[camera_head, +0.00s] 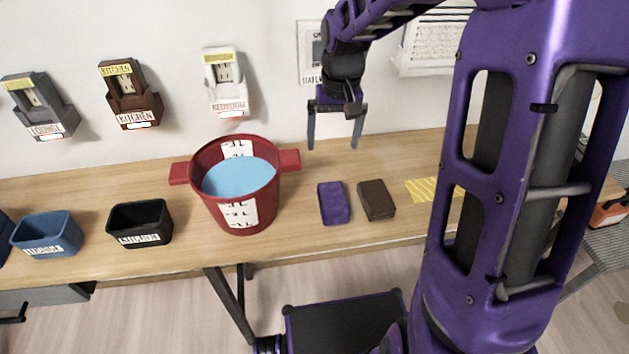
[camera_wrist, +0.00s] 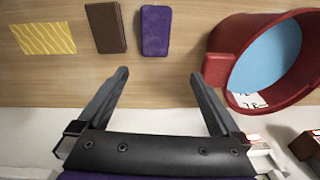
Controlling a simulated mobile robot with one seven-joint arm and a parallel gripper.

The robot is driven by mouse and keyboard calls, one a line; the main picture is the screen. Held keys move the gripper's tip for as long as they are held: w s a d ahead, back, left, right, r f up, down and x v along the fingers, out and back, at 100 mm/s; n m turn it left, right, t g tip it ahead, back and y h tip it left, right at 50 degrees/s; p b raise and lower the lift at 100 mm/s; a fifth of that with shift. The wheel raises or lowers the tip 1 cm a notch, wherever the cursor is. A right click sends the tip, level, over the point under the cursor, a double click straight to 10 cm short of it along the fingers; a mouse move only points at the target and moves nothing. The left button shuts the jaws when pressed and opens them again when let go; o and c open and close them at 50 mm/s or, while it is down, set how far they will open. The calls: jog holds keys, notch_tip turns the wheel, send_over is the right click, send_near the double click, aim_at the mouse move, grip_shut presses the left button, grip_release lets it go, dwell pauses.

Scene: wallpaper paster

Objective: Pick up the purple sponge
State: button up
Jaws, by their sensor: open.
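The purple sponge (camera_head: 333,203) lies flat on the wooden table, just right of the red bucket and left of a brown sponge. In the wrist view the purple sponge (camera_wrist: 155,31) is at the top middle, beyond the fingertips. My gripper (camera_head: 336,146) is open and empty, with its fingers pointing down. It hangs above the back part of the table, near the wall, farther back than the sponge. In the wrist view my gripper (camera_wrist: 160,78) has its two fingers spread wide, with only bare table and wall between them.
The red bucket (camera_head: 209,208) with blue liquid has side handles, one near my gripper's side. A brown sponge (camera_head: 376,199) lies right of the purple one, then a yellow striped piece (camera_head: 421,189). Black (camera_head: 139,224) and blue (camera_head: 46,235) bins stand left. Wall holders (camera_head: 226,84) hang behind.

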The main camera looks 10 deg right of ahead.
jog(key=s+f, duration=0.1)
jog(key=b, duration=0.2)
send_near(333, 197)
jog(key=shift+g, duration=0.4)
jog(key=f, duration=0.3)
jog(key=w+f, duration=0.1)
jog(key=f, duration=0.1)
jog(key=shift+a+f, duration=0.2)
jog(key=shift+a, duration=0.1)
notch_tip(333, 197, down, 5)
jog(key=shift+s+d+f+b, duration=0.1)
jog(key=shift+d+b, duration=0.05)
jog(key=shift+b, duration=0.35)
jog(key=c, duration=1.2)
